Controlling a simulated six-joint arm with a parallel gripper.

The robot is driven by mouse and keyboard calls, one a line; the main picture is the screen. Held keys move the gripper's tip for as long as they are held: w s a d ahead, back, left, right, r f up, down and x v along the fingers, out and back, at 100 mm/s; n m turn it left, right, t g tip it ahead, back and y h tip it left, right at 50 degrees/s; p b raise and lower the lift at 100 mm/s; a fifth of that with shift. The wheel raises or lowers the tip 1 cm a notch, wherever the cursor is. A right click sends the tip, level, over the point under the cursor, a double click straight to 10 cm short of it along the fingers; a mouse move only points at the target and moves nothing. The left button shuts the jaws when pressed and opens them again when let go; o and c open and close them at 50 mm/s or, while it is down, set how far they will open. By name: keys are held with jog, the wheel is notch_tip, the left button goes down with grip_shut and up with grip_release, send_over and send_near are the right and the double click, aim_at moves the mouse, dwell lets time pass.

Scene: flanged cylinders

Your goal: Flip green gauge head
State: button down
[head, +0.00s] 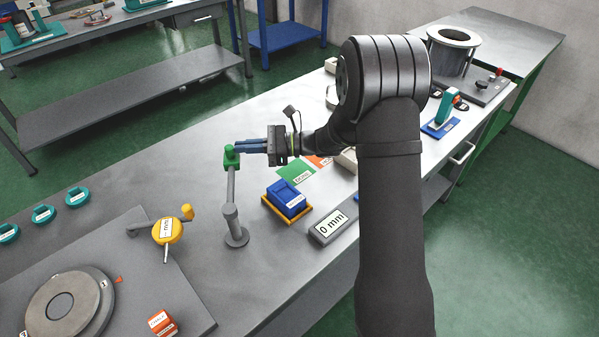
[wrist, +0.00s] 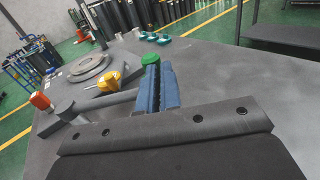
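The green gauge head (head: 231,156) sits at the top of a slim grey post on a round grey base (head: 236,237), on the grey bench. My gripper (head: 240,146) reaches in from the right, level with it, with its blue fingertips at the head. In the wrist view the green head (wrist: 151,60) shows just beyond the tips of my gripper (wrist: 159,68). The fingers are close together with a narrow dark gap. They hide part of the head, and I cannot tell whether they are closed on it.
A yellow dial gauge (head: 168,230) stands to the left, near a round grey plate (head: 70,303). A blue block (head: 287,198) in a yellow tray and a grey "0 mm" display (head: 333,223) lie to the right. An orange block (head: 162,323) is at the front.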

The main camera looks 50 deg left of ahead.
jog(key=shift+s+a, duration=0.15)
jog(key=shift+s, duration=0.15)
jog(key=w+a+v, duration=0.2)
jog(key=v, duration=1.2)
jog(key=shift+a, duration=0.15)
jog(key=s+d+x, duration=0.1)
jog(key=d+x, duration=0.1)
jog(key=x, duration=1.1)
jog(key=shift+s, duration=0.5)
jog(key=w+a+v, duration=0.1)
jog(key=a+v, duration=0.1)
jog(key=v, duration=1.1)
jog(key=shift+w, duration=0.45)
jog(key=s+d+x, duration=0.1)
jog(key=d+x, duration=0.1)
jog(key=x, duration=1.1)
jog(key=shift+s, duration=0.45)
jog(key=c, duration=2.1)
grip_release()
